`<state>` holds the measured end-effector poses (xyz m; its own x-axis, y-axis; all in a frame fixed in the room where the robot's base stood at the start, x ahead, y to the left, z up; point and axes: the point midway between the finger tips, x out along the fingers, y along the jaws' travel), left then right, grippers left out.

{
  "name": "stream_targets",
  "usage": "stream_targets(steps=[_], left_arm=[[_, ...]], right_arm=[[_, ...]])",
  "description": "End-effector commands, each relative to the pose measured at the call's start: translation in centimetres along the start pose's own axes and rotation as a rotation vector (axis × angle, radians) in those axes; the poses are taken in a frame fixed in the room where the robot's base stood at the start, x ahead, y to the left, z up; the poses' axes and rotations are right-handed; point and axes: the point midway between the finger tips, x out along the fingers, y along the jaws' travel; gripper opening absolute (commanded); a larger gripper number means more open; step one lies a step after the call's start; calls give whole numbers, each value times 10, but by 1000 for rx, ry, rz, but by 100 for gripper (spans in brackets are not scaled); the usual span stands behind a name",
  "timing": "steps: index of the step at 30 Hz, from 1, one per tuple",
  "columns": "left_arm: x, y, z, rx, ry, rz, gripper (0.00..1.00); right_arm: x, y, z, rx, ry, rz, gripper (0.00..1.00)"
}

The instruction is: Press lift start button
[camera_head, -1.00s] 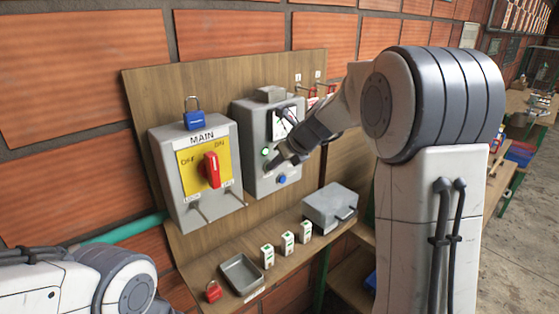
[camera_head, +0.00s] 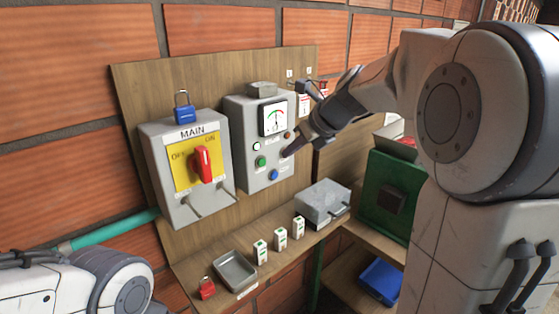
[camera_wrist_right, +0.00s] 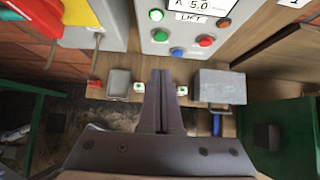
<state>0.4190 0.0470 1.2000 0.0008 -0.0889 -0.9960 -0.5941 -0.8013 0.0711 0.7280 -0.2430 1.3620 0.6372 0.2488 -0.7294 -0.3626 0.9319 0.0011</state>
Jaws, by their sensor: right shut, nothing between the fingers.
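The grey lift control box (camera_head: 262,140) is on the wooden board, with a dial gauge on top. Its green button (camera_head: 260,161) is uncovered at the lower left, with a pale green lamp above it and a blue button (camera_head: 274,174) below right. My right gripper (camera_head: 288,153) is shut and empty at the box's right side, hiding the red button in the head view. My left gripper is out of view.
The MAIN switch box (camera_head: 186,165) with a red handle and blue padlock stands left of the lift box. Below, a shelf holds a metal tray (camera_head: 236,270), several small white boxes, a red padlock (camera_head: 207,289) and a grey case (camera_head: 323,203). A green machine (camera_head: 391,190) stands right.

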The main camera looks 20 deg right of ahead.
Motion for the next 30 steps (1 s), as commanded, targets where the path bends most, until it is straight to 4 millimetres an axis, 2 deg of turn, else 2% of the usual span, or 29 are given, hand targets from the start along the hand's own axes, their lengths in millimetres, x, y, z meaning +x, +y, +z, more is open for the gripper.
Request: stream_targets(steps=[3,7,30], left_arm=[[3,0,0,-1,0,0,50],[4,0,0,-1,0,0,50],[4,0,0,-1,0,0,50]], right_arm=[[-14,0,0,-2,-1,-1,0],[-21,1,0,-1,1,1,0],[-22,1,0,-2,2,3,0]])
